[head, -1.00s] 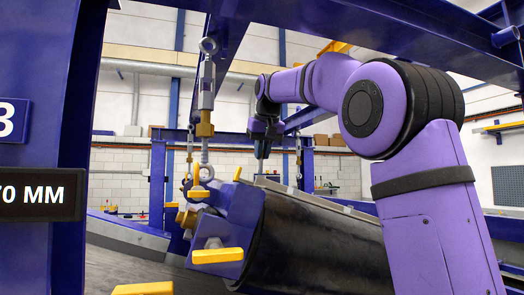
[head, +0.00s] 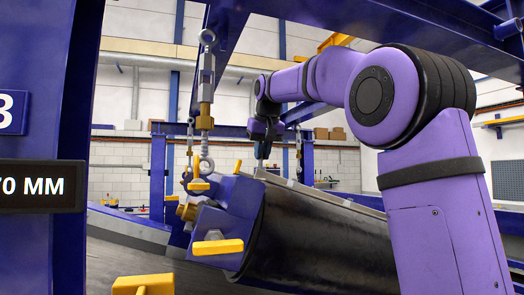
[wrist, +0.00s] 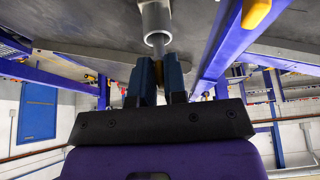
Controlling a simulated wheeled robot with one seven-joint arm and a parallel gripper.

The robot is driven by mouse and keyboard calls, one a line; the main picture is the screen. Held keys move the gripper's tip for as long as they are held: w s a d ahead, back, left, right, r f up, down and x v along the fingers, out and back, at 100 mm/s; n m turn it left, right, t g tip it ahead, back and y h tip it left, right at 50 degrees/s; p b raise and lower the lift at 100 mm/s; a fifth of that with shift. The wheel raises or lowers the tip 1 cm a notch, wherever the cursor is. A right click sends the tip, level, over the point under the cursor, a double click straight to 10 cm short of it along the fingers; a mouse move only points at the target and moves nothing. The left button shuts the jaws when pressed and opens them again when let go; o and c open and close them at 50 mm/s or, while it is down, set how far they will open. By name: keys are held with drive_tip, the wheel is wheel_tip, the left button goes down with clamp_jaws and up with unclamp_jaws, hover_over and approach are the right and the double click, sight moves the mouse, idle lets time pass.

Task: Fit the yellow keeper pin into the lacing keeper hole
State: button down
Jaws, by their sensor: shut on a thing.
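My gripper (head: 262,153) hangs fingers-down over the upper edge of the dark belt roller in the head view, small and far off. In the wrist view its two blue fingers (wrist: 159,78) are close together, shut on a thin piece. Only a yellowish-brown bit of this piece, likely the keeper pin (wrist: 158,71), shows between them. A pale grey cylinder with a narrower stem (wrist: 157,42) lies just beyond the fingertips. I cannot tell whether it touches the pin. The lacing keeper hole cannot be made out in either view.
A blue end block (head: 218,222) with yellow handles and the black roller (head: 300,235) stand below my arm. A blue upright (head: 45,110) fills the left side. Blue beams (wrist: 225,45) flank the gripper at right.

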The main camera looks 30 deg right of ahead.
drive_tip(key=shift+f, duration=0.8)
drive_tip(key=c, duration=1.1)
unclamp_jaws()
drive_tip(key=v, duration=0.7)
drive_tip(key=shift+r, duration=0.15)
